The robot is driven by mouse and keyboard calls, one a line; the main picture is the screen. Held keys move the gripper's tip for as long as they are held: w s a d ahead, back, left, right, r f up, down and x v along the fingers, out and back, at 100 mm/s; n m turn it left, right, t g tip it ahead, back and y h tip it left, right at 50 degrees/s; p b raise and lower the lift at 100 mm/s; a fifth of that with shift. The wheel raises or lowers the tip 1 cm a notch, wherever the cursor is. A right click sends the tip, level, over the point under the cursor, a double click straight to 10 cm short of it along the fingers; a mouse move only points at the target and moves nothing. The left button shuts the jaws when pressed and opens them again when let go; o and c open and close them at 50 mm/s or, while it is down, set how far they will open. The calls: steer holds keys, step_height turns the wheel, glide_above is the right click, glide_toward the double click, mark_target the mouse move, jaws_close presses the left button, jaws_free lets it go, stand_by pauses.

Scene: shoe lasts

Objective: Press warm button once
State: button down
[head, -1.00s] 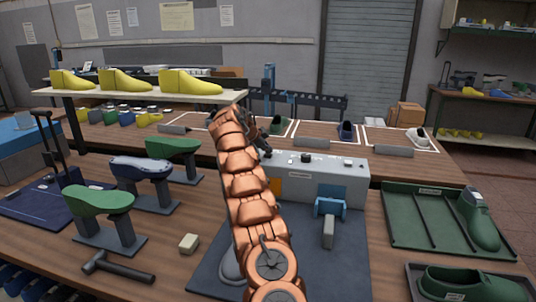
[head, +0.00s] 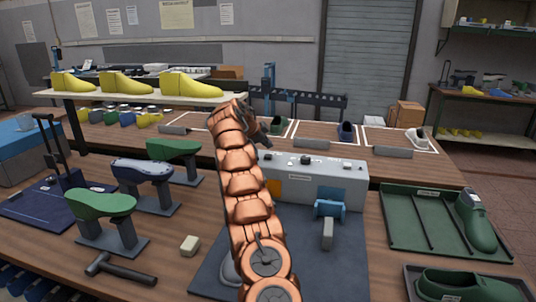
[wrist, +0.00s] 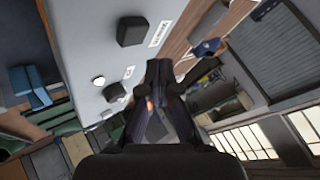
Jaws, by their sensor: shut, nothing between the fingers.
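The grey machine (head: 335,183) stands on a dark mat on the bench, with small dark controls (head: 305,159) along its top. In the wrist view its pale panel (wrist: 95,40) fills the left, with a large black button (wrist: 132,31), a smaller black one (wrist: 114,92) and a round white spot (wrist: 98,80). A white label (wrist: 160,33) sits by the large button; I cannot read which is the warm button. My gripper (wrist: 158,72) is shut and empty, its tips close to the panel's edge; contact cannot be told. In the head view my arm mostly hides it.
A blue clamp part (head: 330,208) is on the machine's front. Green and blue lasts on stands (head: 103,205) and a hammer (head: 120,270) are at left. A green tray (head: 408,232) with a green shoe is at right. A shelf of yellow lasts (head: 190,82) stands behind.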

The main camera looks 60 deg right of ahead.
mark_target(267, 156)
steer(key=shift+r+p, duration=1.15)
steer(key=shift+r, duration=0.5)
